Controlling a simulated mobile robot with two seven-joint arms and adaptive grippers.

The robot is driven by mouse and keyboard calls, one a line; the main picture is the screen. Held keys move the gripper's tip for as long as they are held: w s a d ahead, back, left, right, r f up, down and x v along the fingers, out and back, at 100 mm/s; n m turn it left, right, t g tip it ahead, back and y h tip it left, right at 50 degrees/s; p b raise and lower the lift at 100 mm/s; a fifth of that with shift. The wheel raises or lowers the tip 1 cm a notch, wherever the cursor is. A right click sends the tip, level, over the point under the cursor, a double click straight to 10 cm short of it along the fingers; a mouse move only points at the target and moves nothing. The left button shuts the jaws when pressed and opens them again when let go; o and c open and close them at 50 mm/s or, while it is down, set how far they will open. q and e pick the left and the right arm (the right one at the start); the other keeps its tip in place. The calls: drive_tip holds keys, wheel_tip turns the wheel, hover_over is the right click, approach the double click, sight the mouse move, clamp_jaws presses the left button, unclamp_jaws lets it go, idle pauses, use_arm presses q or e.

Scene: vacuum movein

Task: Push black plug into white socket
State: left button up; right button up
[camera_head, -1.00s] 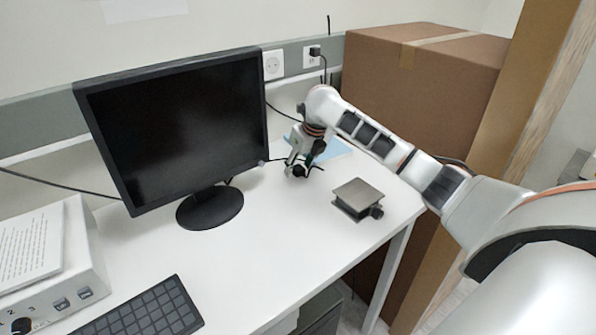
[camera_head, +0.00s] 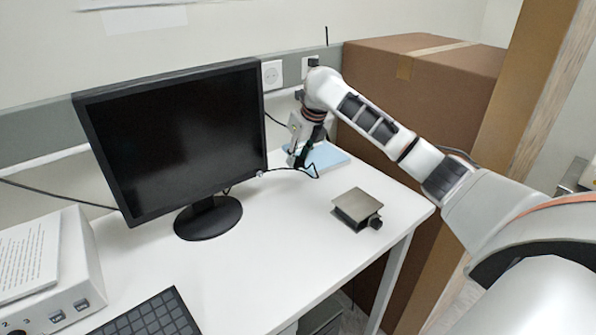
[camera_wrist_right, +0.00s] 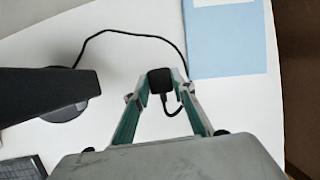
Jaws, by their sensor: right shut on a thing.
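My right gripper (camera_head: 297,160) is at the back of the desk, right of the monitor. The wrist view shows its fingers (camera_wrist_right: 160,82) shut on the black plug (camera_wrist_right: 160,80), with a black cable curving left from it. In the head view the plug is too small to make out clearly. The white socket (camera_head: 272,74) is on the grey wall rail, above and left of the gripper and clear of it, and looks empty. A second wall socket behind my arm has a black plug (camera_head: 313,61) in it. My left gripper is not in view.
The black monitor (camera_head: 175,130) stands just left of the gripper. A blue folder (camera_head: 328,156) lies under and beside it. A small metal block (camera_head: 357,208) sits on the desk's right part. A large cardboard box (camera_head: 420,110) stands beyond the right edge.

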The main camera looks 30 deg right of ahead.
sight(298, 159)
wheel_tip(298, 159, up, 13)
drive_tip(key=shift+r, duration=0.2)
drive_tip(key=shift+f, duration=0.1)
drive_tip(key=w+d+m+t+h+b, duration=0.55)
drive_tip(key=w+d+t, duration=0.25)
drive_tip(key=w+d, duration=0.2)
use_arm(q)
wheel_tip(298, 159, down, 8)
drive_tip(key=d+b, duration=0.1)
drive_tip(key=b, duration=0.4)
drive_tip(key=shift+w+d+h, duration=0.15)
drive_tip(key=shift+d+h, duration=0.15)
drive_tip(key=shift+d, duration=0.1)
use_arm(e)
drive_tip(key=s+a+r+n+t+y, duration=0.3)
drive_tip(key=a+r+n+t+y, duration=0.2)
drive_tip(key=t, duration=0.5)
drive_tip(key=shift+s+a+n+y, duration=0.15)
drive_tip(key=shift+a+n+y, duration=0.3)
drive_tip(key=shift+a+y, duration=0.75)
